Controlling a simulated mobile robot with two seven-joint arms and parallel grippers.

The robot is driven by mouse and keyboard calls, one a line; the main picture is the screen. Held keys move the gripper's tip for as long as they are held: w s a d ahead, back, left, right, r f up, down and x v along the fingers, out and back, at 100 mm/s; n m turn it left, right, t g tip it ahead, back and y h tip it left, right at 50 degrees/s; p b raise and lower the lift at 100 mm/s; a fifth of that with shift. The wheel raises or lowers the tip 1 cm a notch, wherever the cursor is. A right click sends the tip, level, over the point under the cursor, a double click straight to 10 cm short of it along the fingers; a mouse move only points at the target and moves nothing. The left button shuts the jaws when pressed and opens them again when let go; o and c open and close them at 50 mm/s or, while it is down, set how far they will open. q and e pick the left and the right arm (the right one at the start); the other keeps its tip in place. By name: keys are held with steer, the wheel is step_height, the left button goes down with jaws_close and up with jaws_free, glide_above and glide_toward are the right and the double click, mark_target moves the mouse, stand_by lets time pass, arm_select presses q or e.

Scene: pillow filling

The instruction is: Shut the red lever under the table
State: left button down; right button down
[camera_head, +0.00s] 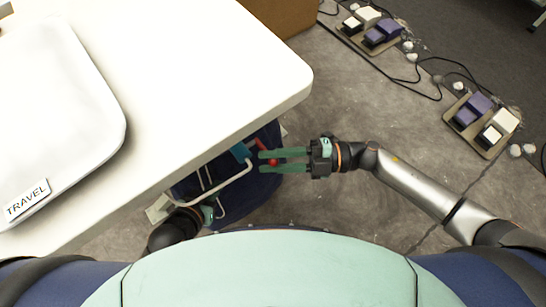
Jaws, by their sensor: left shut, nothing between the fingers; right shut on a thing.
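The red lever (273,162) shows as a small red spot below the table edge, between the green fingers of my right gripper (262,161). That gripper is shut on the lever, reaching in from the right with its fingers pointing left. My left gripper (208,213) is low, by the table's front edge, beside a pale bent tube. It is shut and empty, and its fingertips are hard to make out. The white table (215,75) hides much of what lies under it.
A white pillow (60,110) with a TRAVEL label lies on the table. A dark blue thing (240,205) and a pale tube frame (232,182) are under the edge. Pedal boards (483,145) and black cables lie on the grey floor at right. A cardboard box (280,15) stands behind.

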arm_select(q)
steer(key=shift+s+f, duration=0.15)
steer(key=shift+f, duration=0.15)
arm_select(e)
steer(key=shift+f, duration=0.15)
stand_by(0.5)
